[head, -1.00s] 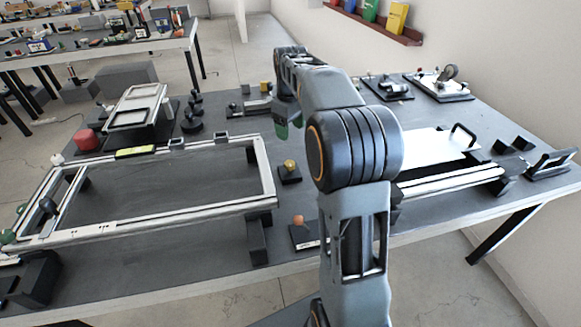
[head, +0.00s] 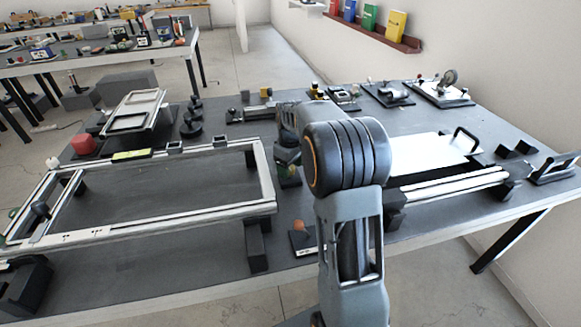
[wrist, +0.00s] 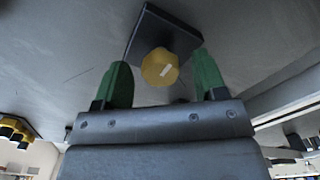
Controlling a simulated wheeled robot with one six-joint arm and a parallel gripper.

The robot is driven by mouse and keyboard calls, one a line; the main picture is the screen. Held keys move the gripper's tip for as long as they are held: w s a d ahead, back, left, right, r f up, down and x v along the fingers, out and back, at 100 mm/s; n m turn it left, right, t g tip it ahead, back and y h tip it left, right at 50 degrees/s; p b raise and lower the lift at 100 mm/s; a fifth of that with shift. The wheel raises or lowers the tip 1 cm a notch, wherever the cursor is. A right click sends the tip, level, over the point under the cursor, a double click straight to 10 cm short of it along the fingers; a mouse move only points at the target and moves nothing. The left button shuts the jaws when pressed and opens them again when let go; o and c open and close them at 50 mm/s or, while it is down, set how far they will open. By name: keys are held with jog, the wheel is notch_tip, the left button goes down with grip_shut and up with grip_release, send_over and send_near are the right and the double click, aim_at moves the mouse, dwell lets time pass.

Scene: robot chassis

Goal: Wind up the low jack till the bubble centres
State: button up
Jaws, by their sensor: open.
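A yellow faceted knob (wrist: 160,67) with a pale mark stands on a dark square base (wrist: 150,30) in the wrist view. My gripper (wrist: 162,60) is open, its green fingers on either side of the knob, with visible gaps. In the head view my gripper (head: 289,176) is low over the table and my arm hides most of the knob. A pale rectangular frame (head: 150,222) lies at left on dark supports. A yellow-green level (head: 131,156) sits on its far rail; its bubble is too small to read. I cannot tell which support is the low jack.
An orange knob (head: 299,225) on a dark base stands near the table's front edge. A rail unit with a white plate (head: 430,152) is at right.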

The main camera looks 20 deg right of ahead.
jog(key=c, duration=0.9)
jog(key=shift+m, duration=0.3)
jog(key=m+p, duration=0.2)
jog(key=m, duration=0.1)
jog(key=shift+a+r+m, duration=0.1)
jog(key=shift+m, duration=0.2)
jog(key=shift+m+p, duration=1.05)
jog(key=shift+m, duration=1.15)
jog(key=o, duration=0.9)
